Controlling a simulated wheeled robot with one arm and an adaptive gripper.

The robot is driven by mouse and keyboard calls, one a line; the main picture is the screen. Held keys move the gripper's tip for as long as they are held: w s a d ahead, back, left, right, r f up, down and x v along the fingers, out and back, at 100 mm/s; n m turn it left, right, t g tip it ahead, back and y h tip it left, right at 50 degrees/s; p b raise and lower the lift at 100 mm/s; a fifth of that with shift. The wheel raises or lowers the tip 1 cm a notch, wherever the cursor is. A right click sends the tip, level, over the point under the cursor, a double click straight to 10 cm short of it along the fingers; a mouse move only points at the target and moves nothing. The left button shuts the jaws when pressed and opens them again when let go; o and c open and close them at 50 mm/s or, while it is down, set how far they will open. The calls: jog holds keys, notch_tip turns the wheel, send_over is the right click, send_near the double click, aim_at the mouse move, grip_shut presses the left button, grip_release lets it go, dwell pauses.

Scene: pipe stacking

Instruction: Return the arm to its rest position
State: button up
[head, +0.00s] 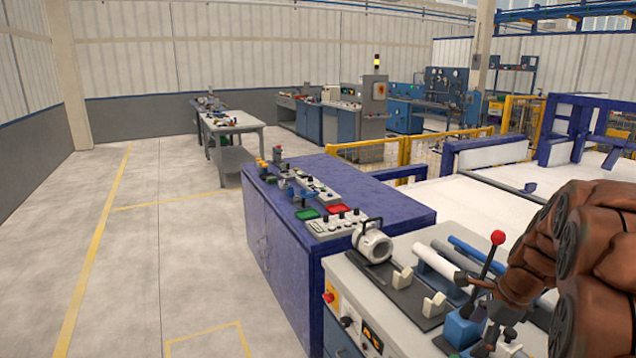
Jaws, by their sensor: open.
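My brown arm comes in at the right edge, above the near workbench. My gripper (494,328) is the small dark end at the lower right, low over the bench, close to a blue block (462,328) and a lever with a red knob (497,238). It is open, partly hidden by my arm, and I see nothing held in it. A grey-white pipe (437,262) and a blue pipe (470,250) lie on the bench left of my arm. The right part of the bench is hidden behind the arm.
The grey workbench (352,285) carries a round clamp fixture (372,243) and white V-blocks (402,277). A blue cabinet (290,250) with control boxes stands beyond it. A yellow fence (380,150) stands behind. Open concrete floor (140,260) with yellow lines lies at the left.

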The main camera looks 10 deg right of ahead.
jog(key=s+a+r+n+g, duration=0.1)
jog(key=s+a+n, duration=0.45)
jog(key=a, duration=0.35)
jog(key=s+a+r+n+g, duration=0.1)
jog(key=s+a+n+g, duration=0.1)
jog(key=s+a+n, duration=0.45)
jog(key=s+a+f+n+h, duration=0.1)
jog(key=s+a+n, duration=0.2)
jog(key=s+n, duration=0.3)
jog(key=s+a+n+g+h, duration=0.1)
jog(key=s+a+n, duration=0.3)
jog(key=s+n, duration=0.2)
jog(key=shift+s+a+f, duration=0.15)
jog(key=shift+s+f, duration=0.2)
jog(key=shift+s, duration=0.05)
